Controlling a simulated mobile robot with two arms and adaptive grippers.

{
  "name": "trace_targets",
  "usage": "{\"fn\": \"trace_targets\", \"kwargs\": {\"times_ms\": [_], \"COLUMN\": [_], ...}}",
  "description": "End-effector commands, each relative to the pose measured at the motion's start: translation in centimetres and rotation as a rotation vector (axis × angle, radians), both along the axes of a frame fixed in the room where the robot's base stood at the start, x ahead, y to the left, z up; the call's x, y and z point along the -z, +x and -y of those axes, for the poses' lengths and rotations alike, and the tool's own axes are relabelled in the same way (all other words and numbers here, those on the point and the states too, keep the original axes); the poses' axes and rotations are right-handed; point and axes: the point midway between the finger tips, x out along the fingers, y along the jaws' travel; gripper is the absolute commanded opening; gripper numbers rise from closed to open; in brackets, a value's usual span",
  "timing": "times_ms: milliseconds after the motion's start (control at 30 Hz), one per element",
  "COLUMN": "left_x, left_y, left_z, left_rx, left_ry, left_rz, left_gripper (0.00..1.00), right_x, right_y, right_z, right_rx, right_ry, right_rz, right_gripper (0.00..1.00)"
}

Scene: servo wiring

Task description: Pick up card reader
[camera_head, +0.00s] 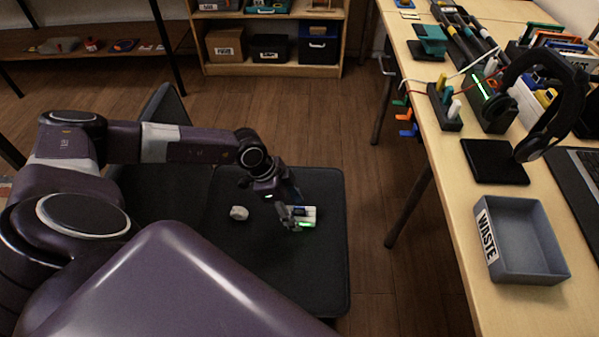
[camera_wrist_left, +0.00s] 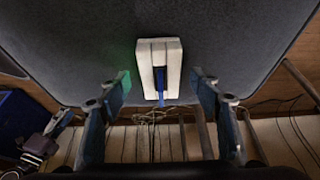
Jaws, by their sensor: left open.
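The card reader appears to be the small white block with a blue part (camera_head: 309,211), lying on a dark padded seat (camera_head: 325,270). In the left wrist view it shows as a white block (camera_wrist_left: 146,62) with a blue strip down its middle. My left gripper (camera_head: 295,222) is right at the block and partly covers it in the head view. In the left wrist view the open fingers (camera_wrist_left: 160,88) stand either side of the block's near end, with gaps on both sides. Contact is not visible. My right gripper is not in view.
A small whitish lump (camera_head: 239,213) lies on the seat left of the gripper. A wooden workbench (camera_head: 450,190) with a grey WASTE bin (camera_head: 546,276) and headphones (camera_head: 572,95) stands to the right. Shelves with boxes (camera_head: 270,47) are behind. Wooden floor is clear between.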

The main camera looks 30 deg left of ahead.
Motion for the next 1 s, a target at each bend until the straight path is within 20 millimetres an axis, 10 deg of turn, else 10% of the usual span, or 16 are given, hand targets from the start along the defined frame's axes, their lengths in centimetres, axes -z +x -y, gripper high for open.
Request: {"fn": "trace_targets", "kwargs": {"times_ms": [400, 800, 1000], "left_x": [1.29, 1.29, 1.25], "left_y": [0.32, 0.30, 0.32], "left_z": [0.38, 0.36, 0.37], "left_rx": [0.000, 0.000, 0.000], "left_ry": [0.001, 0.001, 0.000], "left_rz": [0.000, 0.000, 0.001], "left_gripper": [0.57, 0.13, 0.12], "right_x": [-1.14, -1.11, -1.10], "right_y": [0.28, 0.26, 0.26], "right_z": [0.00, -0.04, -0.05], "right_rx": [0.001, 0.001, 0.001], "right_ry": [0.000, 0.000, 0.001], "right_rz": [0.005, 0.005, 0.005], "right_gripper": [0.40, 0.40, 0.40]}}
